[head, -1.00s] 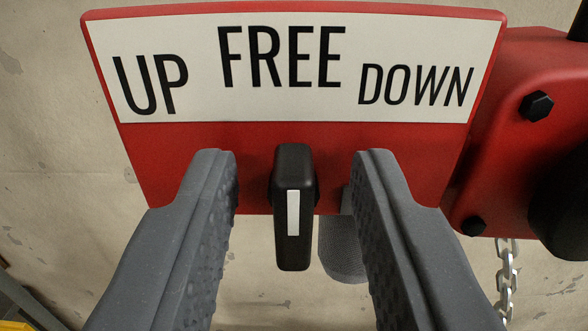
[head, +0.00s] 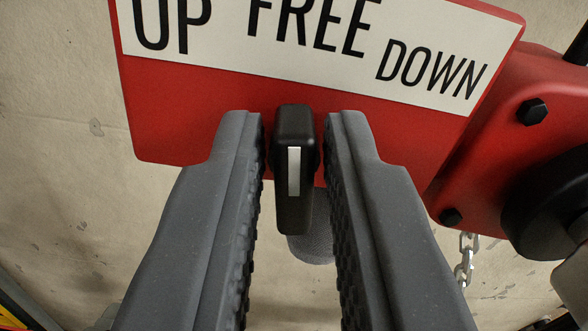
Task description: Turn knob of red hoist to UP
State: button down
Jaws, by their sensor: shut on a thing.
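The black knob (head: 294,205) with a white stripe sits at the lower edge of the red hoist's label plate (head: 190,115). The plate is tilted in the picture, its right side lower. It reads UP (head: 172,24), FREE (head: 312,20) and DOWN (head: 432,72) from left to right. The knob stands upright in the picture and its upper end points to the left end of FREE, toward the gap beside UP. My gripper (head: 296,122) has one grey finger on each side of the knob and is shut on it. The inner contact faces are partly hidden.
The red hoist body (head: 490,130) with dark bolts is at the right, with a black round part (head: 548,205) and a metal chain (head: 465,258) below. A grey cylinder (head: 312,248) shows behind the knob. Pale concrete wall (head: 70,120) fills the left.

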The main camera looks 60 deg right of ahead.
jog(key=shift+n+p, duration=0.9)
jog(key=shift+n, duration=0.8)
jog(key=shift+w+a+f+n+p, duration=0.1)
jog(key=shift+w+n+p, duration=0.05)
jog(key=shift+n+p, duration=0.4)
jog(key=c, duration=1.5)
grip_release()
jog(key=b+v, duration=0.1)
jog(key=v, duration=1.2)
jog(key=shift+a, duration=0.35)
jog(key=shift+f, duration=0.1)
